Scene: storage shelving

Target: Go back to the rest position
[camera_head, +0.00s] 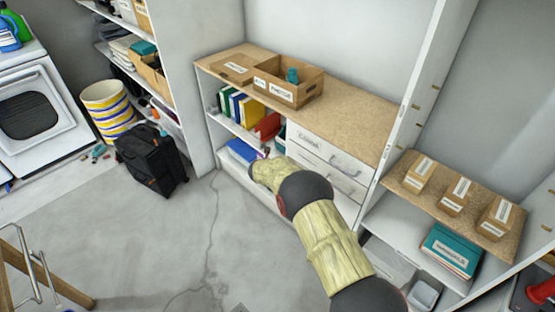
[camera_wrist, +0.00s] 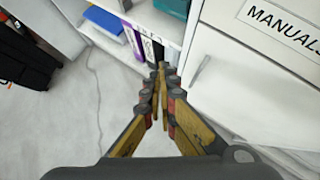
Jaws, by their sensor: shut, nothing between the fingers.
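My gripper (camera_wrist: 160,70) shows in the wrist view with its two fingers meeting at the tips, shut and empty. It is in front of the low shelf unit, beside a white drawer (camera_wrist: 262,85) labelled MANUALS. The tips overlap upright binders (camera_wrist: 138,42) in the picture; I cannot tell the distance between them. In the head view my arm reaches forward to the lower shelf of this unit, and its links mostly hide the gripper there.
A blue item (camera_head: 241,150) lies on the lower shelf. An open cardboard box (camera_head: 288,95) stands on the wooden top. A black bag (camera_head: 150,158) is on the floor to the left. Small boxes (camera_head: 454,196) stand on the right shelf. The middle floor is clear.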

